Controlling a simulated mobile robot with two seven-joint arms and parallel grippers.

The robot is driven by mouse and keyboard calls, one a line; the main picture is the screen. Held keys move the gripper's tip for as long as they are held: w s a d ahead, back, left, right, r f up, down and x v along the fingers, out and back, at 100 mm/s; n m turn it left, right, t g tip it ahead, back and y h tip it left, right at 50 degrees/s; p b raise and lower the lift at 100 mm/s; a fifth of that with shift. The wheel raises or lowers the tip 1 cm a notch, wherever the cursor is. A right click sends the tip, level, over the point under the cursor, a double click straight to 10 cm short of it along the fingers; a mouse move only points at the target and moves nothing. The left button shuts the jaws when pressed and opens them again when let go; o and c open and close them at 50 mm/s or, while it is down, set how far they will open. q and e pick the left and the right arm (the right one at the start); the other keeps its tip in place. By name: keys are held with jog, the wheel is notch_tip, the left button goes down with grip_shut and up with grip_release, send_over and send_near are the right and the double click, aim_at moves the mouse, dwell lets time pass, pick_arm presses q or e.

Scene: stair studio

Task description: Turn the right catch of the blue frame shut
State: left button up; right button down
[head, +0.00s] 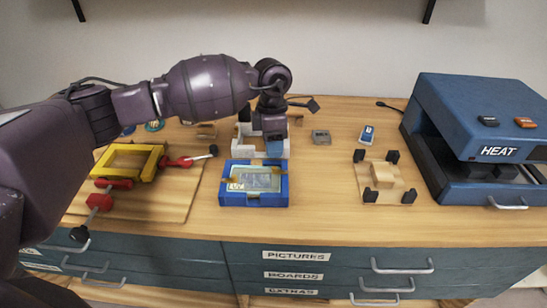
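The blue frame (253,199) lies flat near the front middle of the table, with a pale picture or panel inside it. A small brass-coloured right catch (278,170) shows at its upper right, and a left catch (232,180) at its left side. They are too small to tell whether either is turned shut. My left gripper (273,138) points down behind the frame, over a white holder, apart from both catches. Its fingertips are too small and dark to tell whether they are open. My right gripper is not in view.
The white holder (242,146) stands just behind the frame. A yellow frame (150,172) and red-handled tools (100,200) lie at left. A wooden block with black corner pieces (386,177) and a blue HEAT press (480,130) are at right. The table front is clear.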

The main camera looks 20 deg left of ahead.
pick_arm(q)
jog(key=shift+w+a+r, duration=0.1)
jog(key=shift+w+r, duration=0.1)
jog(key=shift+r, duration=1.15)
jog(key=shift+w+a+r, duration=0.1)
jog(key=shift+w+r, duration=0.05)
jog(key=shift+r, duration=1.15)
jog(key=shift+f, duration=0.1)
